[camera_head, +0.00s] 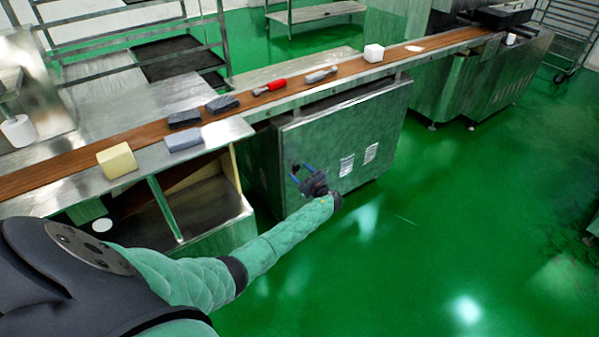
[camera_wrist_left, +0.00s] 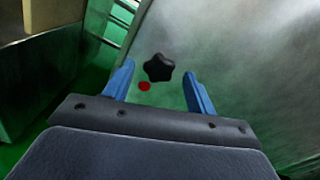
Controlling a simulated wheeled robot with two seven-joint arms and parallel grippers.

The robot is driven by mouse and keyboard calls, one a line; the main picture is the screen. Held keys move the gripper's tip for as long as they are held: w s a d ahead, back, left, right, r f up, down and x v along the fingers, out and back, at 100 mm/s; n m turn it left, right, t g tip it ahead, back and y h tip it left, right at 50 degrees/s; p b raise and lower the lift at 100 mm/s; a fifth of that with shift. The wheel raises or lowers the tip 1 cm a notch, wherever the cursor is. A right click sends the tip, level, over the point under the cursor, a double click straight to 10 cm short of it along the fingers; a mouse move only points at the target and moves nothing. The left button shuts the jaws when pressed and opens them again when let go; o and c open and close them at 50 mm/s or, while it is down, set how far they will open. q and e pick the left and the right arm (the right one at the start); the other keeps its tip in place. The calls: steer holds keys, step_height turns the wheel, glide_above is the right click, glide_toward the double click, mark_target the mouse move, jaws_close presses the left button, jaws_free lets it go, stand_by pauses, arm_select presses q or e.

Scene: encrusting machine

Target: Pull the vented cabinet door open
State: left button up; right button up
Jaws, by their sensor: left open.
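The vented cabinet door (camera_head: 385,120) is a grey metal panel under the counter, with two pale louvred vents (camera_head: 347,165) on its lower part. I see no clear gap along its edge. A black star-shaped knob (camera_wrist_left: 158,68) stands out from the door near its left side. My left gripper (camera_head: 302,168) is in front of the door's left part. Its two blue fingers are open, and in the left wrist view the knob shows between the fingertips, with no visible contact. My right gripper is not in view.
A wooden-topped counter (camera_head: 145,142) runs above the door, with a yellow block (camera_head: 117,160), grey blocks (camera_head: 185,118) and a red-handled tool (camera_head: 270,87) on it. An open metal compartment (camera_head: 205,207) lies left of the cabinet. The green floor (camera_head: 450,220) in front is clear.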

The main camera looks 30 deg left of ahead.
arm_select(q)
steer(key=shift+w+a, duration=0.25)
steer(key=shift+a, duration=0.35)
jaws_close()
steer(key=shift+d, duration=0.1)
